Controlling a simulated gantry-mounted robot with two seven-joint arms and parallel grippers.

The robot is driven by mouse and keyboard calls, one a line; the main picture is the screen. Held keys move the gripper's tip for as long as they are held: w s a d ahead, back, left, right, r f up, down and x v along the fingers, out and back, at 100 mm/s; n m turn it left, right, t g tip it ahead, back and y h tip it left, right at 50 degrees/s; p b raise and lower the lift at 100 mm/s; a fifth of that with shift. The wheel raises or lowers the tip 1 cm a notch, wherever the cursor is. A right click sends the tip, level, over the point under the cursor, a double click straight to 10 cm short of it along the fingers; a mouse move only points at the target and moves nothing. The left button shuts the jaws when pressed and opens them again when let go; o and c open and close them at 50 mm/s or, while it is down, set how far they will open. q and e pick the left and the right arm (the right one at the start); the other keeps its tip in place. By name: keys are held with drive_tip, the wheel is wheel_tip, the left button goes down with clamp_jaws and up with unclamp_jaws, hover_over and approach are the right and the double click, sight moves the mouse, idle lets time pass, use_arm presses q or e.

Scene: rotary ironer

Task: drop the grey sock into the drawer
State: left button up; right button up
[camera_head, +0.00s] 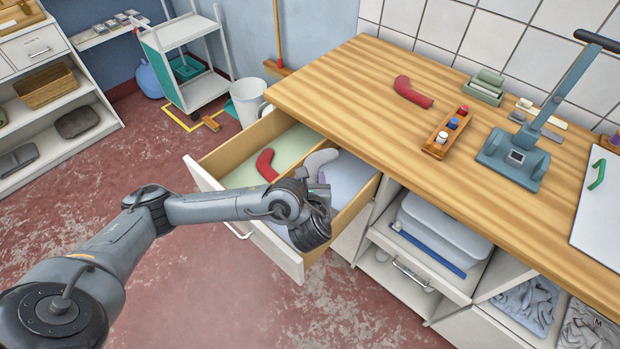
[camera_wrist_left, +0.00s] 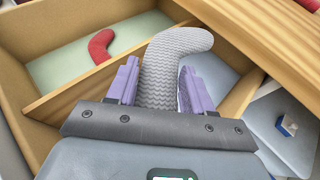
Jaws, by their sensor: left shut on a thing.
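The grey sock (camera_head: 321,159) has a zigzag knit and is held between the purple fingers of my left gripper (camera_wrist_left: 160,82). In the wrist view the sock (camera_wrist_left: 172,62) stands out ahead of the fingers. The open drawer (camera_head: 288,262) is split by a wooden divider (camera_wrist_left: 95,78). My left gripper is over its right compartment, which has a pale blue floor. A red sock (camera_head: 265,164) lies in the left compartment, on a pale green floor. The arm covers part of the drawer, and I cannot tell whether the grey sock touches its floor. My right gripper is out of view.
The wooden counter (camera_head: 370,130) borders the drawer at the right, with another red sock (camera_head: 412,92) and a small box of bottles (camera_head: 446,133) on it. A white bin (camera_head: 247,100) stands behind the drawer. Below the counter is a shelf with a blue-grey tub (camera_head: 445,231).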

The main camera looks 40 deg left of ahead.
use_arm(q)
drive_tip(key=o, duration=1.1)
drive_tip(key=shift+s+d+r+p, duration=0.3)
drive_tip(key=shift+r+p, duration=0.05)
drive_tip(key=shift+p, duration=0.1)
drive_tip(key=shift+p+v, duration=4.95)
drive_tip(key=shift+p, duration=0.65)
drive_tip(key=shift+f, duration=0.15)
